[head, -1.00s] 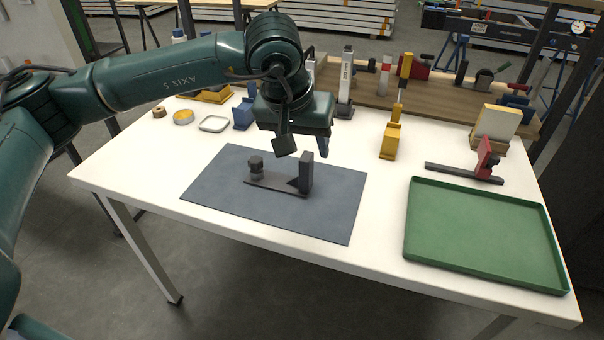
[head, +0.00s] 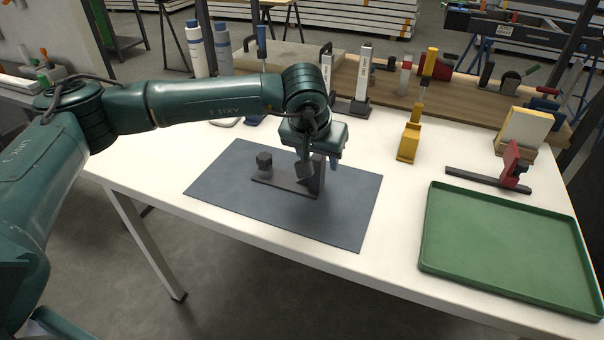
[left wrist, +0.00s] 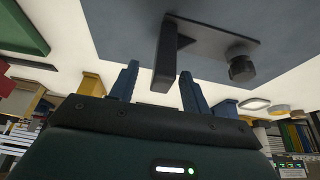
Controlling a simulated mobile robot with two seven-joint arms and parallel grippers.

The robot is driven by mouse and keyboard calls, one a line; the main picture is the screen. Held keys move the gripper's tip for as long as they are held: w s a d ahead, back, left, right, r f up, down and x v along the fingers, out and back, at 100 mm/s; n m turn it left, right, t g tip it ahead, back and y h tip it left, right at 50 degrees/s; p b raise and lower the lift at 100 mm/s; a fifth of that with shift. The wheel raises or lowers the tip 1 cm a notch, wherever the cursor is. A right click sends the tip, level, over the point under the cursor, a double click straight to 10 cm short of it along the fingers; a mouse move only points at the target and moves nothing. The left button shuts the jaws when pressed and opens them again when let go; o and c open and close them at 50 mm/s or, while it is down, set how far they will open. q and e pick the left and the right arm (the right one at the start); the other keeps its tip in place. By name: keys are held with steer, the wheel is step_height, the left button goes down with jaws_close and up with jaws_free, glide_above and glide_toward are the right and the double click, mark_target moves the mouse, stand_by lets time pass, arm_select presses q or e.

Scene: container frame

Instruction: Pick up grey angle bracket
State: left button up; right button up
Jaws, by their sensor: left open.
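The grey angle bracket (head: 290,182) stands on the dark blue-grey mat (head: 235,198), its flat base along the mat, its upright plate at the right end and a dark knob at the left end. My left gripper (head: 320,168) is over the upright end and hides part of it in the head view. In the left wrist view, the open blue fingers of my left gripper (left wrist: 159,70) show on either side of the bracket's upright plate (left wrist: 165,55), with a visible gap on each side. My right gripper is not in view.
A green tray (head: 432,225) is at the table's right. A red-and-dark clamp (head: 510,165) lies behind it. A yellow-handled tool in a yellow block (head: 409,144) stands behind the mat to the right. Upright grey pieces and a wooden board (head: 385,92) line the back.

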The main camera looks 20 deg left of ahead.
arm_select(q)
steer(key=x, duration=0.3)
steer(key=shift+w+a+f, duration=0.25)
jaws_close()
steer(key=shift+r, duration=0.1)
